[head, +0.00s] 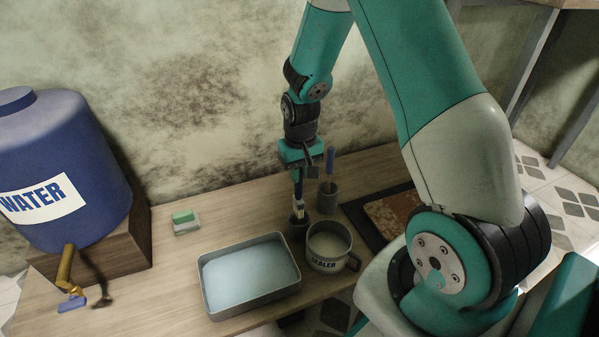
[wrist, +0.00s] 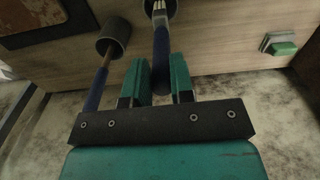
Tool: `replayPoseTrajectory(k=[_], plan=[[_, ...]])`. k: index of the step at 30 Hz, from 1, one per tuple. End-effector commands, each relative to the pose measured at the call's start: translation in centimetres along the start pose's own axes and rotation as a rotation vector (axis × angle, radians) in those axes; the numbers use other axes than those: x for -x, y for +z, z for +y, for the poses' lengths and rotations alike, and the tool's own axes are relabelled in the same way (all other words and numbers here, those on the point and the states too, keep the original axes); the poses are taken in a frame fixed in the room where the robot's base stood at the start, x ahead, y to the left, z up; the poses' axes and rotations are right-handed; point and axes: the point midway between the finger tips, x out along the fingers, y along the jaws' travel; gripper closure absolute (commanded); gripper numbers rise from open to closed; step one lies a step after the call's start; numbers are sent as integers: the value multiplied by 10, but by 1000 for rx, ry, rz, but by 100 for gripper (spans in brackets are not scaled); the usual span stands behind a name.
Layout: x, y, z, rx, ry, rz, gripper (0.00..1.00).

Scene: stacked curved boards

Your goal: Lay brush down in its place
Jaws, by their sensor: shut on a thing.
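My gripper (head: 298,176) points down over the table and is shut on the brush (head: 299,206). The brush hangs upright, blue handle up and pale bristles down, at the mouth of a small dark cup (head: 297,230). I cannot tell how far the bristles are inside it. In the wrist view the blue handle of the brush (wrist: 161,50) runs between the fingers of my gripper (wrist: 162,76), with its bristle end at the dark cup (wrist: 174,8) at the top edge.
A grey cup (head: 327,198) holding another blue-handled tool (head: 330,163) stands close right. A sealer mug (head: 329,243) and a tray of pale liquid (head: 249,277) stand in front. A green-and-white block (head: 186,222), a blue water barrel (head: 62,170) and a dark-framed brown panel (head: 388,214) lie further out.

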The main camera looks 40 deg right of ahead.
Motion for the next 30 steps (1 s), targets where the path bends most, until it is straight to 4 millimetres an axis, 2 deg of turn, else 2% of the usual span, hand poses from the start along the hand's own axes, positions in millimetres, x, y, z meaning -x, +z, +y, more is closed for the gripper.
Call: replayPoseTrajectory(k=[2,12,18,30], plan=[[3,2,0,3,0,-2,100],[-40,2,0,4,0,-1,100],[-59,2,0,4,0,-1,100],[-68,2,0,4,0,0,100]])
